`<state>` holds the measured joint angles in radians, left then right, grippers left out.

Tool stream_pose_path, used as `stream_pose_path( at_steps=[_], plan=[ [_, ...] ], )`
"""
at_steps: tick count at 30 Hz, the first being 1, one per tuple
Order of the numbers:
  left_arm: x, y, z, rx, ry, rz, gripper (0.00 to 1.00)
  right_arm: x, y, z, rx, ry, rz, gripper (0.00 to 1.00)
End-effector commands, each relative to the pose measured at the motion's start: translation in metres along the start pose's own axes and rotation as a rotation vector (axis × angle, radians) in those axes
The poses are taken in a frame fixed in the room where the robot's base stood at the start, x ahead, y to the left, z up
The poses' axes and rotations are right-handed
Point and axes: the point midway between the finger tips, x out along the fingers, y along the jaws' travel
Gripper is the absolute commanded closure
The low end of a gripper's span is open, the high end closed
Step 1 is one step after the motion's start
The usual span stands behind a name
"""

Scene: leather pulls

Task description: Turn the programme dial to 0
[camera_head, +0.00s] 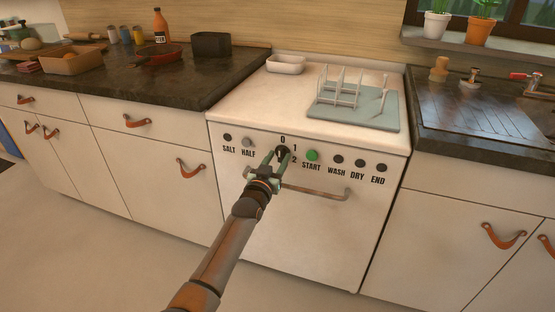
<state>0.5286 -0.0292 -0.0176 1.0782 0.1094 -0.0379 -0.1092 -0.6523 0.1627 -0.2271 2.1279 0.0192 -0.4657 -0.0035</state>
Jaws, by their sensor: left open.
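The programme dial (283,151) is a small dark knob on the white front panel of the dishwasher (330,240). The marks 0, 1 and 2 curve from above it down its right side. My left gripper (277,156) is at the dial, its green fingers open with one on each side of the knob. I cannot tell whether the fingers touch it. The fingers partly hide the dial, and I cannot make out which mark it points to. My right gripper is not in view.
A green START button (312,155) sits just right of the dial, with dark WASH, DRY and END lights beyond. A bar handle (318,192) runs below. A rack on a teal mat (375,120) stands on top. The floor in front is clear.

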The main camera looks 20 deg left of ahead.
Motion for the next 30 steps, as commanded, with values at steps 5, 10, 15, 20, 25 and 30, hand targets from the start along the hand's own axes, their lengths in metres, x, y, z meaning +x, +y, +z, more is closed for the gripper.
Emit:
stream_pose_path(
  at_steps=[5, 10, 15, 20, 25, 30],
  plan=[
    [0.000, 0.000, 0.000, 0.001, 0.001, 0.000, 0.54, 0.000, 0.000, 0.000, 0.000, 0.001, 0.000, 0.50],
    [-0.008, 0.000, -0.001, 0.001, 0.000, 0.000, 0.54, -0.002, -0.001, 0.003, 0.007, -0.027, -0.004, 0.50],
    [-0.031, 0.000, -0.002, 0.002, -0.002, 0.000, 0.54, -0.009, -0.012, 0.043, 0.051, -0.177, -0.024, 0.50],
    [-0.062, 0.000, -0.001, 0.002, -0.002, 0.000, 0.54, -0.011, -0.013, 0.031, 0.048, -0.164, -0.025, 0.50],
    [-0.092, 0.000, -0.001, 0.001, -0.001, 0.000, 0.54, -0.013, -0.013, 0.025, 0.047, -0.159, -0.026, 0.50],
    [-0.114, 0.000, -0.001, 0.000, -0.001, 0.000, 0.54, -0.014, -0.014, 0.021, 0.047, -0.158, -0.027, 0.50]
  ],
)
